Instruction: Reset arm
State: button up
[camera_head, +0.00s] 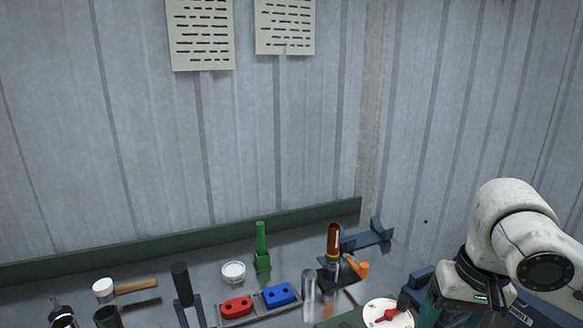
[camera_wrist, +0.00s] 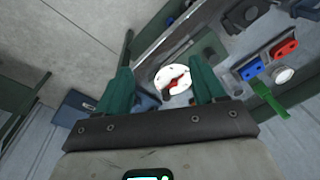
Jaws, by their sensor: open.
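My gripper (camera_wrist: 161,92) shows in the wrist view with its two green fingers spread wide apart and nothing held between them. Beyond the gap between the fingers, a white disc with a red part (camera_wrist: 173,80) lies lower down on the bench. In the head view my white arm is at the right, bent over the bench's right end. The fingers are mostly hidden there behind the arm and the frame's lower edge. The same white disc (camera_head: 388,314) shows at the bottom of the head view, left of my arm.
The metal bench (camera_head: 205,272) holds a red block (camera_head: 236,307), a blue block (camera_head: 279,294), a green upright tool (camera_head: 262,250), a white round container (camera_head: 233,272), a mallet (camera_head: 125,287) and a brown-red tube (camera_head: 333,240). A corrugated wall (camera_head: 280,130) stands behind.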

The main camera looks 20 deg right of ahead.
jog(key=w+a+r+n+t+y, duration=0.25)
jog(key=w+a+t+y, duration=0.2)
jog(key=w+a, duration=0.7)
jog(key=s+a+f+t, duration=0.1)
jog(key=s+a+f, duration=0.3)
jog(key=f, duration=0.5)
jog(key=s+f+n+g+h, duration=0.1)
jog(key=s+f, duration=0.4)
jog(key=f, duration=0.2)
jog(key=s+f+g+h, duration=0.1)
jog(key=s+f, duration=0.5)
jog(key=f, duration=0.2)
jog(key=s+d+f+n+g+h, duration=0.1)
jog(key=s+d+f+g, duration=0.1)
jog(key=s, duration=0.5)
jog(key=s+d+f+n+g+h, duration=0.1)
jog(key=s+d+f+h, duration=0.1)
jog(key=s+d+f, duration=0.2)
jog(key=s+f, duration=0.1)
jog(key=s, duration=0.1)
jog(key=shift+s+d+g, duration=0.35)
jog(key=shift+f, duration=0.1)
